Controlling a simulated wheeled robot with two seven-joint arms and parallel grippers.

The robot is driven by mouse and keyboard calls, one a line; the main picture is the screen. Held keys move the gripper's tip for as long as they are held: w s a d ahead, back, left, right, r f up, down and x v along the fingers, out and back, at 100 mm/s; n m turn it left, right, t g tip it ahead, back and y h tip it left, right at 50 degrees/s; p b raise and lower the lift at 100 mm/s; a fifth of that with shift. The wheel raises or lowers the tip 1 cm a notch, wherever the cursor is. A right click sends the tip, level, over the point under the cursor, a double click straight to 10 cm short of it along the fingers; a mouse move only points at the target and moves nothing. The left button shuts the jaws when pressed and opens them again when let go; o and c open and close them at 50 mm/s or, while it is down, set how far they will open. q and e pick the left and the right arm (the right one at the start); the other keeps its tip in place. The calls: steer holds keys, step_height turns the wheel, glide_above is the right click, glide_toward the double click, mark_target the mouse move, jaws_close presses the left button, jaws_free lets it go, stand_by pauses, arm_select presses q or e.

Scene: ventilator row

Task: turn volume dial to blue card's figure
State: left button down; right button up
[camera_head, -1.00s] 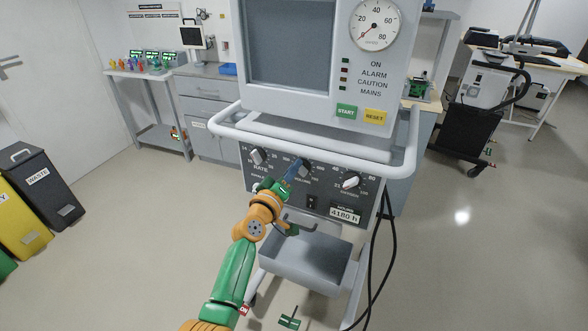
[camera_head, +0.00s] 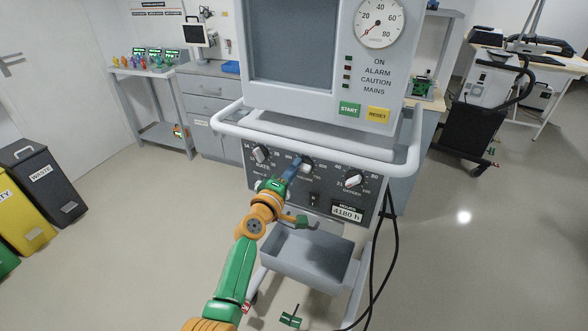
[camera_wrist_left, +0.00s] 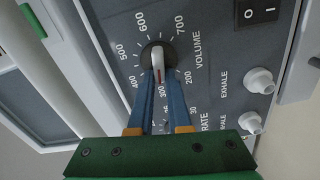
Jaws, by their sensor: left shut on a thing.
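The VOLUME dial (camera_head: 306,164) is the middle of three knobs on the ventilator's dark front panel. My left gripper (camera_head: 296,170) reaches it from below, its blue fingers shut on the dial's pale grip bar. In the left wrist view, the fingers (camera_wrist_left: 158,84) lie on both sides of the grip bar of the dial (camera_wrist_left: 156,58). A red mark on the bar points at about 300 on the scale, which shows 200 to 700. No blue card is recognisable in either view. My right gripper is not in view.
The RATE knob (camera_head: 261,154) and the OXYGEN knob (camera_head: 353,179) flank the dial. A white handrail (camera_head: 300,145) runs just above the panel. A grey tray (camera_head: 305,262) sits below, and black cables (camera_head: 391,240) hang at right. A rocker switch (camera_wrist_left: 257,12) is near the dial.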

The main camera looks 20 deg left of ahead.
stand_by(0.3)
arm_select(q)
steer(key=c, duration=0.9)
jaws_free()
steer(key=shift+o, duration=0.2)
steer(key=s+p, duration=0.1)
steer(key=s, duration=0.6)
steer(key=shift+a, duration=0.3)
